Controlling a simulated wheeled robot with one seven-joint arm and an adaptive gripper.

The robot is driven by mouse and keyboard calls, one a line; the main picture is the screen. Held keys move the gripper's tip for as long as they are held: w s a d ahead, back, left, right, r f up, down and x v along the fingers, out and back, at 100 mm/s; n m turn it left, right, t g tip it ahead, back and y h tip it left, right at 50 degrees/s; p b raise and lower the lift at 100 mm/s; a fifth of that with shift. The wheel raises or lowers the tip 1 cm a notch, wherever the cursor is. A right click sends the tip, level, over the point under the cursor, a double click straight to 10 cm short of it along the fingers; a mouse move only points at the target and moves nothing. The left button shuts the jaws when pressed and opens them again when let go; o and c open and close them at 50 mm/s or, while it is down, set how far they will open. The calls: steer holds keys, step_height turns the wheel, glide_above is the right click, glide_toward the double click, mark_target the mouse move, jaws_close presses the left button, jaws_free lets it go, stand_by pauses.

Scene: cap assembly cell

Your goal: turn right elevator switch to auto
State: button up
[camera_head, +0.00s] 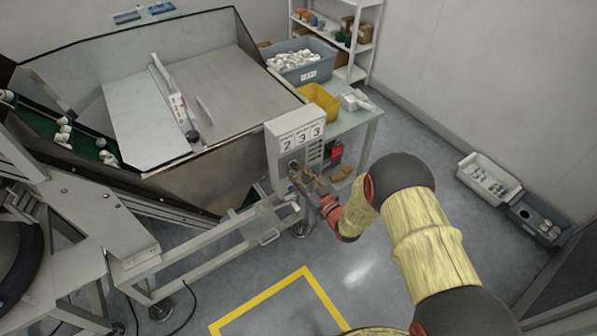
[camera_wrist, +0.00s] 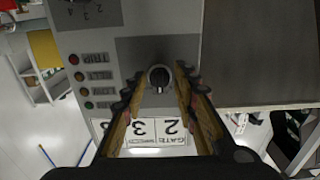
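The pale grey control box (camera_head: 281,149) stands at the right end of the hopper machine and carries number plates reading 2, 3, 3. A black rotary switch knob (camera_wrist: 159,77) sits on its face in the wrist view. My gripper (camera_head: 297,178) is in front of the box face. In the wrist view my gripper (camera_wrist: 158,84) is open, its ridged fingers on either side of the knob with a gap on both sides. The knob's pointer mark faces down in that view. The auto label cannot be read. In the head view the gripper covers the knob.
Indicator lamps (camera_wrist: 77,76) with labels line the panel beside the knob. A table with a yellow bin (camera_head: 318,101) and a grey-blue bin (camera_head: 300,70) stands behind the box. Two crates (camera_head: 487,180) lie on the floor at right. A metal frame rail (camera_head: 215,252) runs below the gripper.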

steer(key=shift+o, duration=1.1)
steer(key=v, duration=1.2)
